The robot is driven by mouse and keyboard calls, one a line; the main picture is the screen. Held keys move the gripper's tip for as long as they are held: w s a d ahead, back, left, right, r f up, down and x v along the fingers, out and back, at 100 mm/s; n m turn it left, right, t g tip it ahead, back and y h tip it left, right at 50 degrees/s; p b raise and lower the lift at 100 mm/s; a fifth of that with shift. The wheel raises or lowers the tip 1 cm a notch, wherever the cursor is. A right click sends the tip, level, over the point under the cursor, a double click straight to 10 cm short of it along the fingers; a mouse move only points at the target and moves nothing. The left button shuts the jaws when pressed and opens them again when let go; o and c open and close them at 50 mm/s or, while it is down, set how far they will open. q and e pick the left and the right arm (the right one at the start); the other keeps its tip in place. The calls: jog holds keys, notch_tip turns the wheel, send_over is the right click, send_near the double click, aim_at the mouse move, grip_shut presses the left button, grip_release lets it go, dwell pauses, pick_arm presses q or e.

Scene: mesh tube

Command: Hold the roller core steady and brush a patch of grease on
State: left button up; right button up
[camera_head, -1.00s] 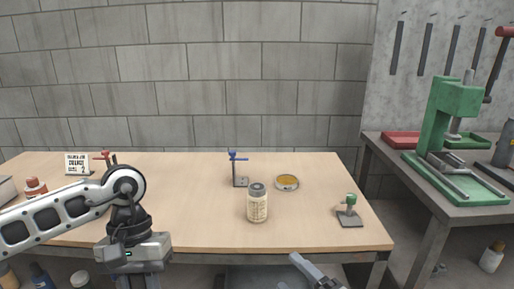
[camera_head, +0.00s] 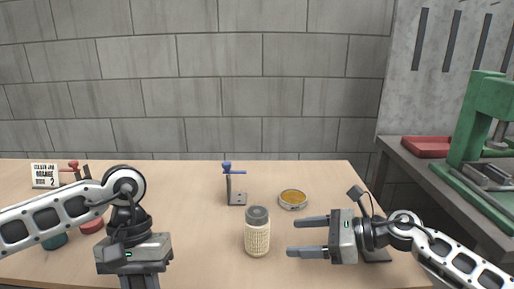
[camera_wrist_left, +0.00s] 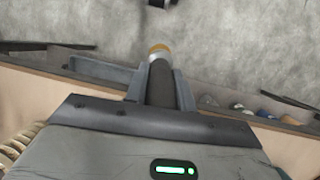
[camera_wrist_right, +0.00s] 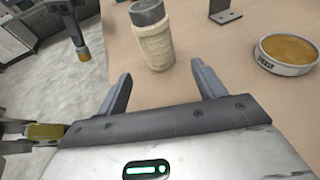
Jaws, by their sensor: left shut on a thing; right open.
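The roller core (camera_head: 257,236), a cream mesh tube with a grey top, stands upright near the table's front; it also shows in the right wrist view (camera_wrist_right: 152,45). My right gripper (camera_head: 296,236) is open and level beside it, fingertips pointing at its right side and slightly apart from it. My left gripper (camera_head: 140,268) points down at the front left, its fingertips cut off by the frame. In the left wrist view it is shut on a dark-handled brush (camera_wrist_left: 160,80) with an amber tip. The grease tin (camera_head: 293,199), round with amber contents, lies behind the core to its right.
A blue-topped clamp stand (camera_head: 236,189) stands behind the core. A sign card (camera_head: 45,176) and a red-handled item stand at the left. A side bench (camera_head: 440,170) bears a green press (camera_head: 485,125) and a red tray (camera_head: 427,146).

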aim_at(262, 238)
pick_arm(q)
jog(key=shift+s+f+b, duration=0.2)
jog(key=shift+f+b, duration=0.5)
pick_arm(e)
jog(key=x, duration=0.8)
jog(key=shift+s+f, duration=0.1)
jog(key=shift+s, duration=0.1)
pick_arm(q)
jog(key=shift+f, duration=0.2)
pick_arm(e)
jog(key=shift+w+a+f, duration=0.1)
jog(key=shift+w+a, duration=0.15)
jog(key=shift+a, duration=0.45)
jog(key=c, duration=0.7)
